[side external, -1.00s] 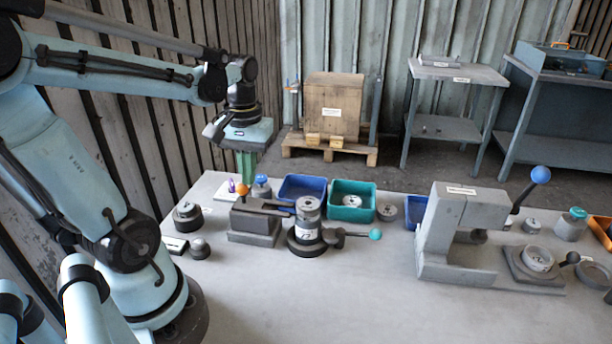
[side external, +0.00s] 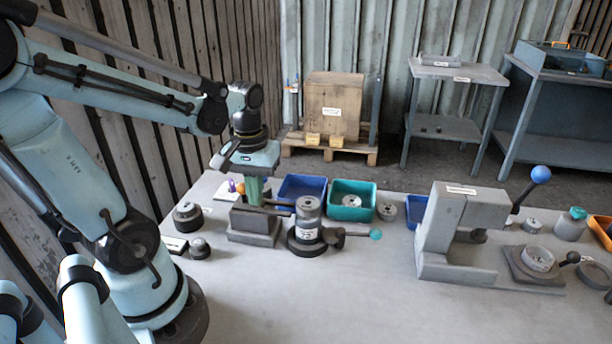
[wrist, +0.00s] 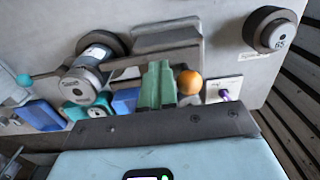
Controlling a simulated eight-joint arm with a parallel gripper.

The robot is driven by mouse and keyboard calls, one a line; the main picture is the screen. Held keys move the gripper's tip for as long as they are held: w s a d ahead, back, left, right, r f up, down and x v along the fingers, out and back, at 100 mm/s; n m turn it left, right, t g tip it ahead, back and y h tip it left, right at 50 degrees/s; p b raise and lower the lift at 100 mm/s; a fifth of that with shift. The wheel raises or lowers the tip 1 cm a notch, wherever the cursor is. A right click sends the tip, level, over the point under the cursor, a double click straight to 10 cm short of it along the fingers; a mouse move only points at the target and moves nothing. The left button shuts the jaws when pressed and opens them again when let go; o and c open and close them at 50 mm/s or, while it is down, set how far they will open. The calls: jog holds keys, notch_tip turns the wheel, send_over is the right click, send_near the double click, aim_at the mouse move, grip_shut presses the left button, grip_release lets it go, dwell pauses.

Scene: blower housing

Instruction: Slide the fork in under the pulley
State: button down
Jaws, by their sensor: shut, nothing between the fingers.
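The pulley (side external: 308,208) is a grey metal cylinder standing upright on a round dark base, also seen in the wrist view (wrist: 95,57). The fork (side external: 279,213) is a dark flat piece on a grey block, its prongs pointing right toward the pulley's lower part. An orange ball knob (wrist: 190,82) stands at the fork's other end. My gripper (side external: 254,203) is shut and empty, its green fingers pointing down over the block. In the wrist view the fingers (wrist: 158,85) are beside the knob, on its pulley side. I cannot tell whether they touch it.
A blue bin (side external: 303,187) and a teal bin (side external: 352,201) stand behind the fixture. A teal-tipped handle (side external: 375,234) extends right of the pulley. Dark round parts (side external: 187,215) lie at the left. A grey press (side external: 448,232) stands at the right; the front table is clear.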

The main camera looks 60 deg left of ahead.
jog(key=shift+w+r, duration=0.35)
jog(key=shift+r, duration=0.3)
jog(key=shift+w+r, duration=0.35)
jog(key=shift+r, duration=0.35)
jog(key=shift+w+r, duration=0.35)
jog(key=shift+r, duration=0.3)
jog(key=shift+d, duration=0.1)
jog(key=shift+w+d+f, duration=0.1)
jog(key=shift+w+d, duration=0.15)
jog(key=shift+w, duration=0.05)
jog(key=shift+w+d, duration=0.3)
jog(key=c, duration=1.8)
grip_release()
jog(key=shift+c, duration=0.2)
